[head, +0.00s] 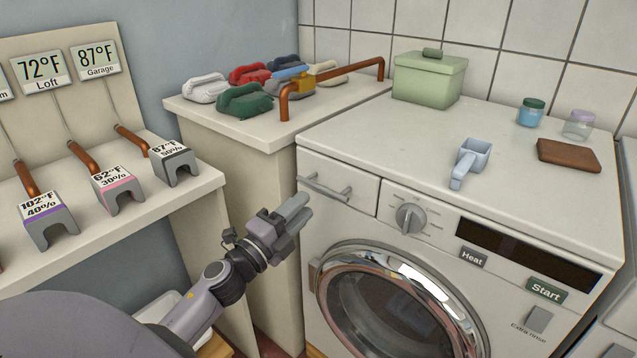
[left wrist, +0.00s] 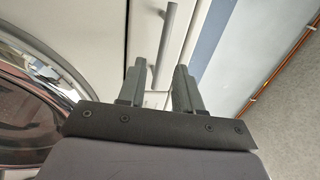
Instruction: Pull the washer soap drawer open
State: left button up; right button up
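The white washer (head: 400,225) has a closed soap drawer (head: 345,180) at its upper left front, flush with the panel. Its grey bar handle (head: 324,188) runs across the drawer front. My left gripper (head: 302,208) is just below and left of the handle in the head view, apart from it. In the left wrist view my left gripper (left wrist: 161,65) is open, its two fingers apart with nothing held. There the handle (left wrist: 166,42) lies ahead, its near end showing between the fingers. My right gripper is not in view.
The round washer door (head: 400,305) is below the drawer, and a dial (head: 410,218) is to its right. A light blue scoop (head: 470,162) and a green box (head: 428,78) stand on top. A cabinet (head: 262,210) stands close on the left.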

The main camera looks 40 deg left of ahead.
aim_at(321, 188)
pick_arm(q)
jog(key=shift+w+r, duration=0.25)
jog(key=shift+w, duration=0.2)
jog(key=shift+p+x, duration=0.45)
jog(key=shift+x, duration=2.7)
grip_shut()
